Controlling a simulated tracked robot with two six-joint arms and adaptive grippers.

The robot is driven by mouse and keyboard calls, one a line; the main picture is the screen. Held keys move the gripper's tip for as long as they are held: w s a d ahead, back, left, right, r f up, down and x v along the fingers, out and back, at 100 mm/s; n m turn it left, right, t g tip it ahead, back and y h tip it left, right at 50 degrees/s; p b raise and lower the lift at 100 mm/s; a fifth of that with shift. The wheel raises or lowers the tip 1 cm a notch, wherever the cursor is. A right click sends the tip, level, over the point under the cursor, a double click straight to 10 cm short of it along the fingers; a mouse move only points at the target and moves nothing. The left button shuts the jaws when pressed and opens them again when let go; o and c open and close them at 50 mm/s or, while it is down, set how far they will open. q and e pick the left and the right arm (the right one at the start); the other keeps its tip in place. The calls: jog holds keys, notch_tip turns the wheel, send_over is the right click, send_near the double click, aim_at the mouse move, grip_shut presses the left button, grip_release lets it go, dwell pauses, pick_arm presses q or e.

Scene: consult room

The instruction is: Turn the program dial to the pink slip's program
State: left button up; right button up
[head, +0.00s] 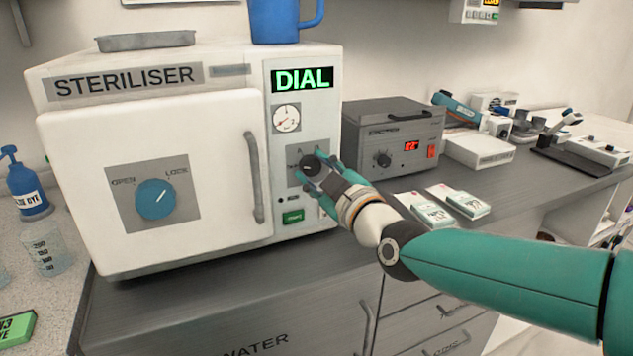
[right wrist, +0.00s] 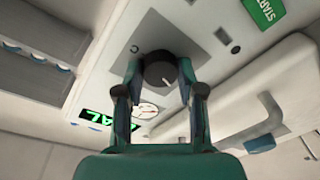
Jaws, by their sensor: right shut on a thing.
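The white steriliser (head: 190,75) stands on the counter, its door closed. Its program dial (head: 311,168) is a dark round knob on a grey panel under the gauge. My right gripper (head: 322,175) is at the dial, its fingers shut on the knob's two sides. In the right wrist view the dial (right wrist: 160,70) sits between the fingertips (right wrist: 160,75), with a light pointer line on its face. The gripper hides most of the marks around the dial. The display (head: 302,79) reads DIAL in green. No pink slip shows. My left gripper is out of view.
A blue door knob (head: 156,199) sits between OPEN and LOCK, and a green start button (head: 293,216) lies below the dial. A grey box (head: 393,135) with a red display stands to the right. Packets (head: 425,209) lie on the counter in front of it. A blue mug (head: 284,20) stands on top.

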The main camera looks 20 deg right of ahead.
jog(key=m+b, duration=0.1)
jog(key=m, duration=0.1)
jog(key=m+b, duration=0.2)
jog(key=shift+a+f+m, duration=0.1)
jog(key=shift+f+m, duration=0.25)
jog(key=shift+m, duration=0.05)
jog(key=m+b, duration=0.2)
jog(key=m, duration=0.3)
jog(key=shift+t+h, duration=0.3)
jog(key=shift+t, duration=0.1)
jog(key=m+b, duration=0.1)
jog(key=m, duration=0.5)
jog(key=shift+h+b, duration=0.3)
jog(key=shift+h, duration=0.1)
jog(key=m+h, duration=0.1)
jog(key=m, duration=0.5)
jog(key=shift+a+m+b, duration=0.1)
jog(key=shift+m+b, duration=0.2)
jog(key=shift+b, duration=0.1)
jog(key=o, duration=1.1)
jog(key=shift+c, duration=0.2)
jog(key=shift+o, duration=0.4)
jog(key=shift+r, duration=0.15)
jog(key=shift+s, duration=0.15)
